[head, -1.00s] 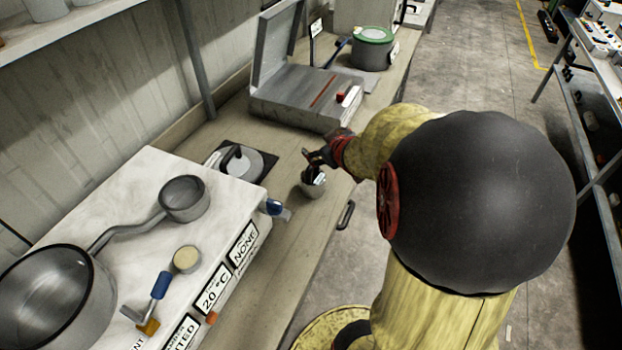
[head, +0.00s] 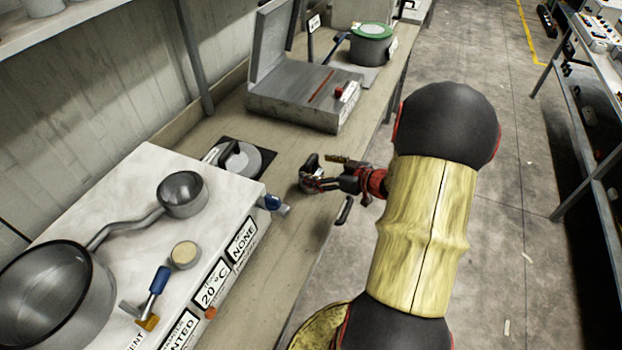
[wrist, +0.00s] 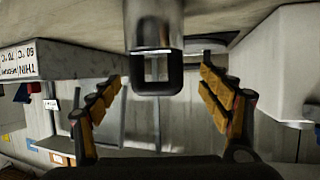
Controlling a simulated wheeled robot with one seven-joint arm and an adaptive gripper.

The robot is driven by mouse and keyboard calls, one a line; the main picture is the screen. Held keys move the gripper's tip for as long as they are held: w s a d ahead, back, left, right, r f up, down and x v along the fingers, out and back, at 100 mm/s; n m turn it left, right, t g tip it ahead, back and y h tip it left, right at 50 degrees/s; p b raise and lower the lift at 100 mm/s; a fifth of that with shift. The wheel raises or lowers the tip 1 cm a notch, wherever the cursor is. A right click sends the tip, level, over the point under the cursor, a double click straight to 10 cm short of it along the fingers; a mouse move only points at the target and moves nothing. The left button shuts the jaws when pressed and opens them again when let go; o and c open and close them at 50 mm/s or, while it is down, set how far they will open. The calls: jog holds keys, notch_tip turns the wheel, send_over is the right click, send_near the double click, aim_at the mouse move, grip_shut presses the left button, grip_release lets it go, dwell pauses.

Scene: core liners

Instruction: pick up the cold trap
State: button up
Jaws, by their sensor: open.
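A small steel vessel with a black handle, which looks to be the cold trap (head: 304,185), stands on the bench near its front edge. In the head view my gripper (head: 324,175) is beside it on the right and covers part of it. In the wrist view the shiny steel body of the cold trap (wrist: 153,22) hangs from the top of the picture, with its black looped handle facing me. My gripper (wrist: 161,78) is open, with one finger on each side of the handle. A gap shows on both sides, and nothing is held.
A white-topped unit (head: 120,205) with pans and signs stands at the left. A round grey disc (head: 245,160) on a black mat lies behind the vessel. An open metal case (head: 300,105) and a green-lidded pot (head: 371,45) are farther back. Bare bench (head: 285,240) lies in front.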

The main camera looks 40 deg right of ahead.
aim_at(311, 172)
jog(key=b+x, duration=0.1)
jog(key=x, duration=0.1)
jog(key=b+x, duration=0.1)
jog(key=x, duration=0.1)
jog(key=shift+w+d+f, duration=0.15)
jog(key=shift+w+d, duration=0.1)
jog(key=shift+c, duration=0.5)
jog(key=c, duration=1.9)
grip_shut()
